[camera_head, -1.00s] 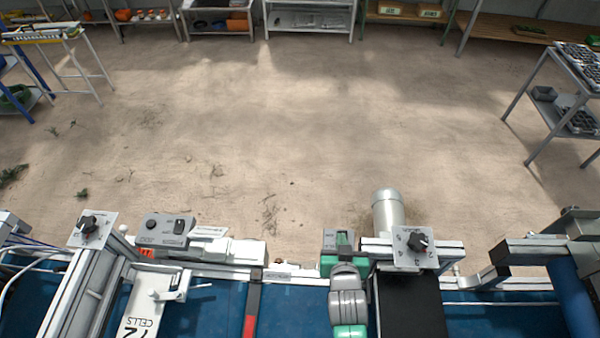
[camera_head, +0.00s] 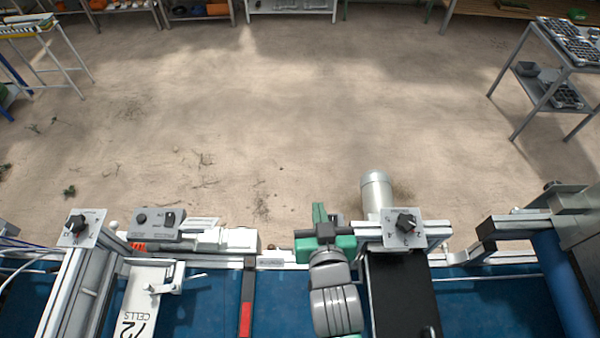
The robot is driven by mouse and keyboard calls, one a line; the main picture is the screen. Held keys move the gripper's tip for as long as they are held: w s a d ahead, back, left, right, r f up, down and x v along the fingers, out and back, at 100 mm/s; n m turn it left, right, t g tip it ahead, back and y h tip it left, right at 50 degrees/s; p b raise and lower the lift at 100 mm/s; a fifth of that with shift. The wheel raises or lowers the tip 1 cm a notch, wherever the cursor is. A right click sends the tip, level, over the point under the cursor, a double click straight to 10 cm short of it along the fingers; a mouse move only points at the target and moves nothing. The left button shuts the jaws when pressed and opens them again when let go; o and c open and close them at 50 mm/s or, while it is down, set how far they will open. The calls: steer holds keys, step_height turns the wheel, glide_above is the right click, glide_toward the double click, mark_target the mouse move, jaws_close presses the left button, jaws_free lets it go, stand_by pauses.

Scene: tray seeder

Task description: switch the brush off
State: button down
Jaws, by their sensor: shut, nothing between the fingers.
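The long seeder frame runs across the bottom of the view. A grey control box (camera_head: 157,222) with a round button and a dark switch stands on it at the left. One plate with a black knob (camera_head: 407,222) is right of centre; another knob (camera_head: 78,224) is at the far left. I cannot tell which control belongs to the brush. My gripper (camera_head: 320,210) is at the end of my grey and green arm, over the frame's far edge, left of the right knob plate and apart from it. It appears shut and empty; its fingertips are hard to make out.
A silver motor cylinder (camera_head: 377,194) rises behind the right knob plate. A red and black bar (camera_head: 247,300), a white "72 CELLS" plate (camera_head: 137,305) and a blue roller (camera_head: 565,285) lie along the seeder. The floor (camera_head: 250,120) beyond is clear; a tray rack stands right.

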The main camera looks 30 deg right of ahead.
steer(key=w+a+r+t+p, duration=0.1)
steer(key=w+r, duration=0.3)
steer(key=r, duration=0.5)
steer(key=shift+a+r+n+t, duration=0.15)
steer(key=shift+a+n+t, duration=0.15)
steer(key=shift+a+t, duration=0.25)
